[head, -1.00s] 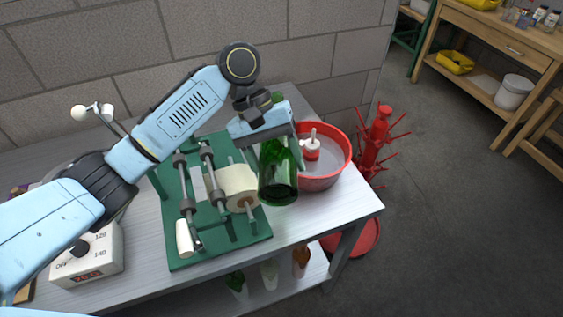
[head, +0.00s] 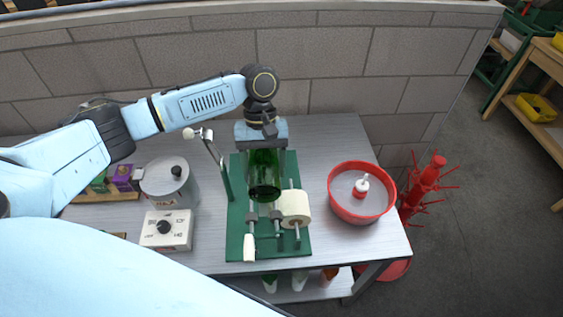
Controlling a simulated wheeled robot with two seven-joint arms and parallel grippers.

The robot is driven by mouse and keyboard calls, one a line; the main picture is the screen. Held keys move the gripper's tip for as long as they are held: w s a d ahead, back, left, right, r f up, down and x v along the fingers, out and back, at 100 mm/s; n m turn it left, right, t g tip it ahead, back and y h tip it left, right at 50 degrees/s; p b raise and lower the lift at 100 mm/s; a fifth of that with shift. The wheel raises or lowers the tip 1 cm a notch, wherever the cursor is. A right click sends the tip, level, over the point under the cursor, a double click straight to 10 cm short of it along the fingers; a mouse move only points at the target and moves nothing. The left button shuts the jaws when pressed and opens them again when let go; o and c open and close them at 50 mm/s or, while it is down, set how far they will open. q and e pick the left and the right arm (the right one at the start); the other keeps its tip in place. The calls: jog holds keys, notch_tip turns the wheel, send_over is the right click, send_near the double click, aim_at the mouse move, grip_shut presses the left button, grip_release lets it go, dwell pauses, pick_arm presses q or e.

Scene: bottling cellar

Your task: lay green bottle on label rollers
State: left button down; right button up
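The green bottle (head: 264,178) is held by my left gripper (head: 262,146), its base towards me and tilted down. It appears over the back middle of the green label machine (head: 236,222), in front of its rollers (head: 251,218) in the view. I cannot tell whether the bottle touches the rollers. The gripper's fingers are around the bottle's upper part and its neck is hidden by the gripper. A cream label roll (head: 294,204) sits on a spindle at the right of the machine. My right gripper is not in view.
A white control box (head: 167,230) and a grey pot (head: 168,187) stand left. A red drying rack (head: 422,187) is beyond the table. The table's back right is clear.

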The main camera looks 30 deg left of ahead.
pick_arm(q)
jog(key=shift+a+r, duration=0.25)
jog(key=shift+a, duration=0.2)
jog(key=shift+f, duration=1)
notch_tip(320, 180, down, 6)
jog(key=b, duration=0.5)
jog(key=shift+f, duration=0.1)
jog(key=shift+p, duration=0.55)
jog(key=shift+s+f, duration=0.1)
jog(key=shift+f, duration=0.3)
dwell(1.2)
